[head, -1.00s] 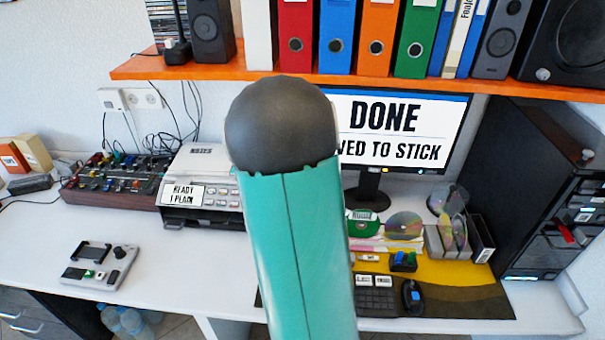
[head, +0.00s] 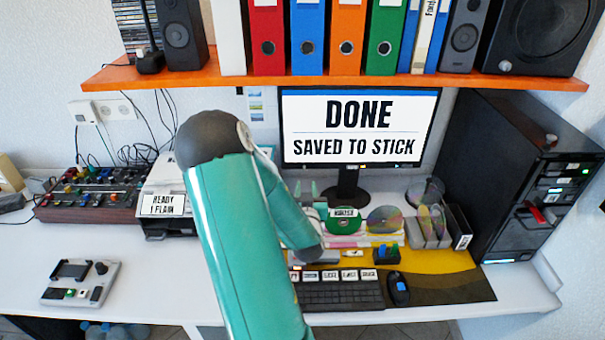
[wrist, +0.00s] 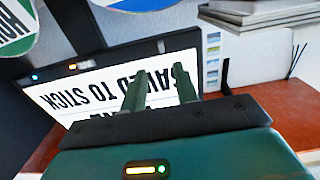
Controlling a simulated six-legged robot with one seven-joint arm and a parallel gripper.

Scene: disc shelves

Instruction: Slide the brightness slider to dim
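I cannot make out a brightness slider for certain in either view. The monitor (head: 360,100) reads "DONE, SAVED TO STICK" and stands under the orange shelf. It shows upside down and tilted in the wrist view (wrist: 88,98), with small lights along its frame. My gripper (wrist: 158,86) has its two green fingers apart, with nothing visible between them, in front of the screen. In the head view the fingertips (head: 305,188) seem to show just below the screen's left part, partly behind my arm. A grey control box (head: 78,283) with buttons and a knob lies at the left.
A mixer-like panel (head: 90,193) and a printer (head: 162,205) stand at the back left. A keyboard (head: 335,295), mouse (head: 398,289) and discs (head: 385,220) lie below the monitor. A black tower (head: 500,160) stands right. The orange shelf (head: 230,82) overhangs the desk.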

